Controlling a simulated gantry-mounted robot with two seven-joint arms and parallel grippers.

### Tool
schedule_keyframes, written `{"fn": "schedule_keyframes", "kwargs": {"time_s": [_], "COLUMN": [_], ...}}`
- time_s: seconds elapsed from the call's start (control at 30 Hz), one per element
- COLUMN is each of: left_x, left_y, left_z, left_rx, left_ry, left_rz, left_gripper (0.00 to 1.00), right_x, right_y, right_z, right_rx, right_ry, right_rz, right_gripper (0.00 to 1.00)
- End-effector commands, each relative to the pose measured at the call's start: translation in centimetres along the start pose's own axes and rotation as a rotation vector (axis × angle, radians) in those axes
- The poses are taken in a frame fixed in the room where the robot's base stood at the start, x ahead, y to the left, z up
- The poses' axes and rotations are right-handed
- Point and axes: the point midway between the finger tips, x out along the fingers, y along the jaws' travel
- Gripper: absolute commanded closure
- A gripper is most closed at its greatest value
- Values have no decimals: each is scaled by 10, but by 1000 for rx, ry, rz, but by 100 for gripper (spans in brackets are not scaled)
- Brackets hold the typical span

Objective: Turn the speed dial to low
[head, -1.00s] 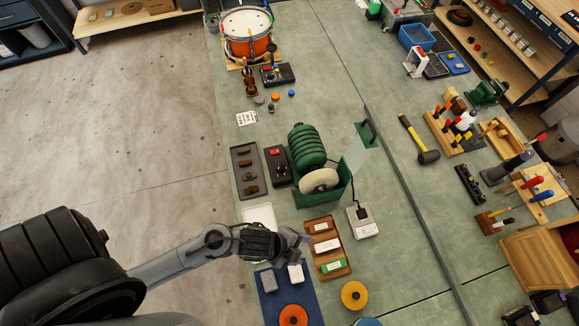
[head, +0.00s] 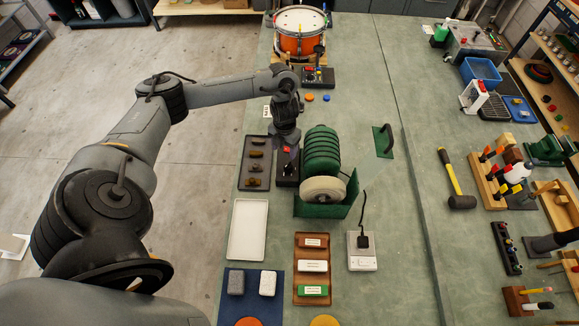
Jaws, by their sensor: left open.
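A dark control box (head: 287,181) stands just left of the green bench grinder (head: 320,155). It carries a red switch (head: 287,149) and a small dark knob (head: 288,169), which looks like the speed dial. Its pointer and markings are too small to read. My left gripper (head: 287,158) reaches down from above over this box, with its wrist covering the box's far end. Its fingers are open, dark and hard to separate from the box. I cannot tell whether they touch the knob. My right gripper is not in view.
A dark tray with several brown pieces (head: 255,170) lies left of the box. An empty white tray (head: 248,230) and a brown tray (head: 300,268) lie nearer. An orange drum (head: 300,42) stands at the back. A socket block (head: 362,258) sits right of the brown tray.

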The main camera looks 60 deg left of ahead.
Motion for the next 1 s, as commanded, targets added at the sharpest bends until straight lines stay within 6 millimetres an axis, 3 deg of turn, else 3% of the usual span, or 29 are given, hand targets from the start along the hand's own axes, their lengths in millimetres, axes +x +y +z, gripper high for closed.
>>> {"fn": "schedule_keyframes", "kwargs": {"time_s": [0.17,0.7,1.0], "left_x": [8,86,102], "left_y": [-6,-7,-7], "left_z": [7,8,8], "left_rx": [1,0,2], "left_ry": [-16,-16,-17], "left_rz": [-12,-12,-11], "left_gripper": [37,37,37], "right_x": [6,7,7], "right_y": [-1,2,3], "right_z": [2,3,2], "right_rx": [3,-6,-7], "right_ry": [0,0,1], "right_rz": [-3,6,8], "right_gripper": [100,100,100]}}
